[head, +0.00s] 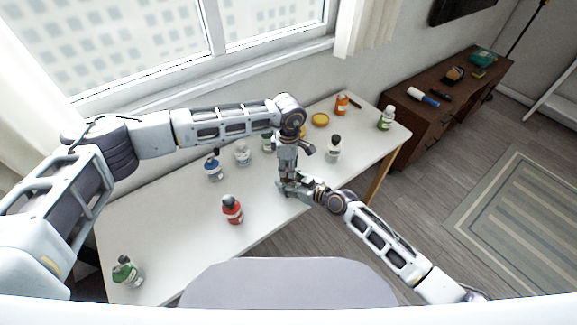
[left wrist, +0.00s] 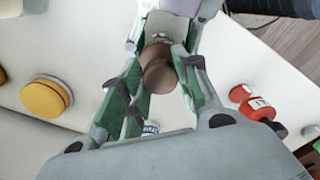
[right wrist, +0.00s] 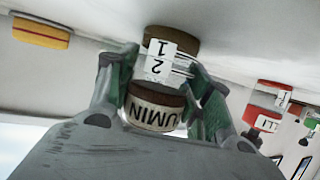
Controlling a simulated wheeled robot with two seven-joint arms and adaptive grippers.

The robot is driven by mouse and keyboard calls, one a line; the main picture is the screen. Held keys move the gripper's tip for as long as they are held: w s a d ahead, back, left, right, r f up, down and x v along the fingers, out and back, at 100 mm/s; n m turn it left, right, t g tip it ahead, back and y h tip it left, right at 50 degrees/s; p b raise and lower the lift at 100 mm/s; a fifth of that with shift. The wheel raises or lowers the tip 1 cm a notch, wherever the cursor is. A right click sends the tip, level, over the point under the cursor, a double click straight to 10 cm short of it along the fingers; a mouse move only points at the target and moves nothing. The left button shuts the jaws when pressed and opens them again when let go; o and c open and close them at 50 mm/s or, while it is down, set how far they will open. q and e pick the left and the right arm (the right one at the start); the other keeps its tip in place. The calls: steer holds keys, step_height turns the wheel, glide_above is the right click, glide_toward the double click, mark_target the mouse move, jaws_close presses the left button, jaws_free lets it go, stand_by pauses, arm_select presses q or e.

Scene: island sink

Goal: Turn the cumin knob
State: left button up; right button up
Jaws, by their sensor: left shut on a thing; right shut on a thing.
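The cumin jar shows in the right wrist view with a white band reading "UMIN" (right wrist: 153,114), a numbered white label (right wrist: 160,62) and brown parts. My right gripper (right wrist: 157,92) is shut on this jar, with green-padded fingers on either side of it. In the left wrist view a round brown knob (left wrist: 158,72) sits between the fingers of my left gripper (left wrist: 160,75), which is shut on it. In the head view my left gripper (head: 287,172) comes down from above and my right gripper (head: 291,189) comes in from the right. They meet over the table and hide the jar.
The white table (head: 170,235) carries several other bottles: red (head: 232,211), blue (head: 214,170), green-labelled ones (head: 125,271) and (head: 386,118), and orange (head: 341,105). A yellow disc (head: 320,120) lies behind the grippers.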

arm_select(q)
steer(key=shift+m, duration=1.3)
steer(key=o, duration=1.1)
steer(key=shift+c, duration=0.2)
steer(key=shift+r, duration=0.1)
step_height(320, 180, up, 12)
